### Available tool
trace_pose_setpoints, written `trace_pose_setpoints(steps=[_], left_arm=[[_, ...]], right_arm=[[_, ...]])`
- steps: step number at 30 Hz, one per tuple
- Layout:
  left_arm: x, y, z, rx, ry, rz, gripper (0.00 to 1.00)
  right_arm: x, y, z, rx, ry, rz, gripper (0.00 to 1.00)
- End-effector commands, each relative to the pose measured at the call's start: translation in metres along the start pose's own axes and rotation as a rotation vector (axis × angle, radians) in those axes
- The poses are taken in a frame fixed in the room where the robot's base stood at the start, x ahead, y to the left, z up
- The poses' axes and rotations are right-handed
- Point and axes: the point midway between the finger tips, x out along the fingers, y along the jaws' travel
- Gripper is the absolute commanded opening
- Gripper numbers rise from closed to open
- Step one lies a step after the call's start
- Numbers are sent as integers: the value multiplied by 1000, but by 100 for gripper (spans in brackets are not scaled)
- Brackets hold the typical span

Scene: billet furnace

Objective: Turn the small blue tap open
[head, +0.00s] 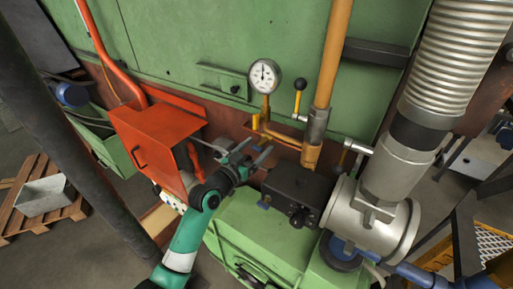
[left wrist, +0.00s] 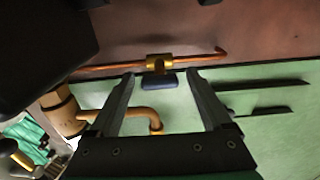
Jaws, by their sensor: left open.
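The small blue tap (left wrist: 158,80) shows in the left wrist view as a dark blue handle on a brass body (left wrist: 159,63), set in a thin copper pipe. In this view the handle lies between my left fingertips, with a gap on each side. I cannot tell how far in front of the fingers it is. My left gripper (left wrist: 161,75) is open and empty. In the head view it (head: 259,147) is in front of the brown lower wall, below the gauge. I cannot make out the tap clearly there. My right gripper is not in view.
An orange box (head: 150,140) stands left of my left gripper. A round gauge (head: 264,76), a yellow-handled lever (head: 299,84) and a thick ochre pipe (head: 335,50) are above and to the right. A black box (head: 290,187) sits on the green cabinet close to its right.

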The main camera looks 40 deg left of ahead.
Motion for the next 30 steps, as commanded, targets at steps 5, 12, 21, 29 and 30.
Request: trace_pose_setpoints(steps=[5,12,21,29,30], left_arm=[[1,0,0,0,0,0,82],[1,0,0,0,0,0,50],[0,0,0,0,0,0,0],[0,0,0,-23,0,0,0],[0,0,0,-32,0,0,0]], right_arm=[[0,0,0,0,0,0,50],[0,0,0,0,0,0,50],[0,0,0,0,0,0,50],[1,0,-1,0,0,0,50],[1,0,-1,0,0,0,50]])
